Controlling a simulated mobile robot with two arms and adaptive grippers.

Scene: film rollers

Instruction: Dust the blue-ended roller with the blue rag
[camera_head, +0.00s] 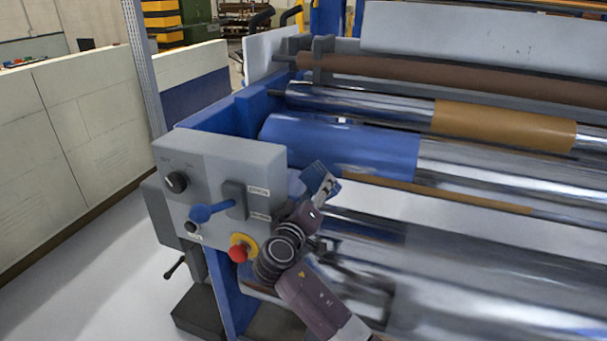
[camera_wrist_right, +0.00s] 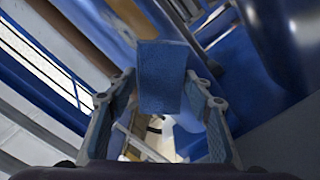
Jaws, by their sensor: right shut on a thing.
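The blue-ended roller (camera_head: 340,143) lies across the machine in the head view, with a matte blue left end and a shiny metal body to the right. My right gripper (camera_head: 322,190) is in front of that blue end, near its lower left side. It is shut on the blue rag (camera_head: 314,176), which sticks up from the fingertips. In the right wrist view the rag (camera_wrist_right: 162,72) stands between the two fingers as a flat blue piece. I cannot tell whether the rag touches the roller. My left gripper is not in view.
A grey control box (camera_head: 215,165) with a blue lever (camera_head: 210,211) and red button (camera_head: 238,253) stands left of my right gripper. Other rollers lie behind, one with a tan band (camera_head: 505,124). A large metal roller (camera_head: 480,265) is in front. Pale panels (camera_head: 85,120) stand at left.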

